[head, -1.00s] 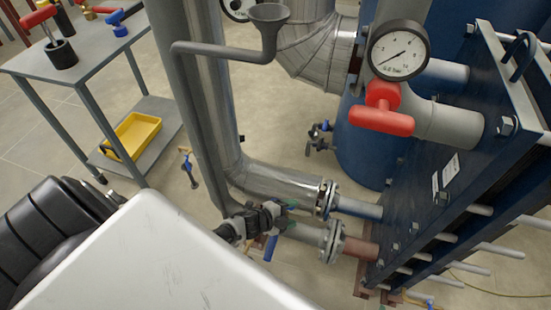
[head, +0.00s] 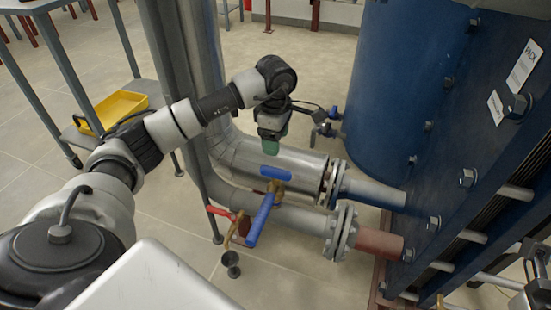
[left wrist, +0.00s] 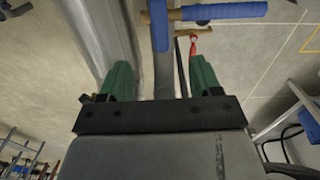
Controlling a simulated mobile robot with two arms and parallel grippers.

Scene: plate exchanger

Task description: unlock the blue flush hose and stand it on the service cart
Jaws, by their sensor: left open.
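My left gripper (head: 271,138) points down with green fingers above the big silver pipe, apart from the blue parts. In the left wrist view its fingers (left wrist: 160,82) stand wide apart with nothing clamped. A long blue grip (head: 261,220) slants beside the lower grey pipe, by brass fittings. A small blue handle (head: 270,175) sits on top of the brass, and a red handle (head: 220,211) is to the left. I cannot tell which blue part belongs to the flush hose. A horizontal blue grip (left wrist: 225,12) shows at the top of the wrist view.
The grey cart (head: 58,72) stands at the left, its top mostly cut off; a yellow tray (head: 112,108) is on its lower shelf. The blue plate exchanger (head: 465,130) and a blue tank (head: 385,90) fill the right. A black drain cup (head: 230,260) is low by the pipes.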

